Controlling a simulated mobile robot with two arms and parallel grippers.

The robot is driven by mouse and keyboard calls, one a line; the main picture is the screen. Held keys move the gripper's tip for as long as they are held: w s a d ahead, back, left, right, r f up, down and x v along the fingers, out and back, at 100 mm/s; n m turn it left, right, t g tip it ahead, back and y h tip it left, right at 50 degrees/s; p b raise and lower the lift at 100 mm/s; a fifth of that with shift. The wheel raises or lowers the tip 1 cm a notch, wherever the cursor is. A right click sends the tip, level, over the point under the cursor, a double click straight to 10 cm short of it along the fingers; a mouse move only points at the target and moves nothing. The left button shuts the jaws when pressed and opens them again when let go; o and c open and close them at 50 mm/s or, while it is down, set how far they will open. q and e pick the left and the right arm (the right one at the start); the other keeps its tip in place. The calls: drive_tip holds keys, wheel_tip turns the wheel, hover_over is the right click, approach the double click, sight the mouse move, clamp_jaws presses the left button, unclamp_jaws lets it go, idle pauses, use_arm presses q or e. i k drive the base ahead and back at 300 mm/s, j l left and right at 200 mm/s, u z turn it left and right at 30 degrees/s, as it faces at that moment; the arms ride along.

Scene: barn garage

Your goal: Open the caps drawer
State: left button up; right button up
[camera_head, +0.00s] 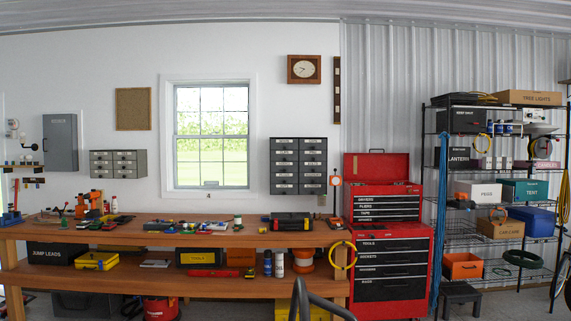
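No drawer label that clearly reads "caps" can be made out. A dark wall cabinet (299,166) right of the window has two columns of small drawers with white labels too small to read. A smaller grey drawer cabinet (118,163) hangs left of the window, its labels also unreadable. The drawers of both look shut. The red tool chest (388,250) on the right has labelled black drawers, all looking shut, and its top lid is raised. Neither of my grippers is in view.
A long wooden workbench (180,236) strewn with tools stands below both wall cabinets. An orange post-like thing (335,195) stands close right of the dark cabinet. A dark curved bar (318,298) rises in front of the bench. A loaded wire shelf (490,236) stands at right.

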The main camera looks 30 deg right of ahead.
sight(305, 144)
drive_tip(key=k+l, duration=0.1)
drive_tip(key=l, duration=0.45)
drive_tip(key=k+l, duration=0.15)
drive_tip(key=l, duration=0.45)
drive_tip(key=k+l, duration=0.1)
drive_tip(key=l, duration=0.45)
drive_tip(key=k+l, duration=0.1)
drive_tip(key=l, duration=0.5)
drive_tip(key=i+l, duration=0.1)
drive_tip(key=l, duration=0.3)
drive_tip(key=i+l+z, duration=0.1)
drive_tip(key=l, duration=0.25)
drive_tip(key=i+l, duration=0.15)
drive_tip(key=l, duration=0.25)
drive_tip(key=i+l, duration=0.15)
drive_tip(key=l, duration=0.2)
drive_tip(key=i+l+z, duration=0.1)
drive_tip(key=l, duration=0.3)
drive_tip(key=i+l, duration=0.25)
drive_tip(key=i, duration=0.3)
drive_tip(key=i+l+z, duration=0.1)
drive_tip(key=i+l, duration=0.15)
drive_tip(key=i, duration=0.25)
drive_tip(key=i+l, duration=0.25)
drive_tip(key=i, duration=0.3)
drive_tip(key=i+l, duration=0.2)
drive_tip(key=i, duration=0.35)
drive_tip(key=l+z, duration=0.05)
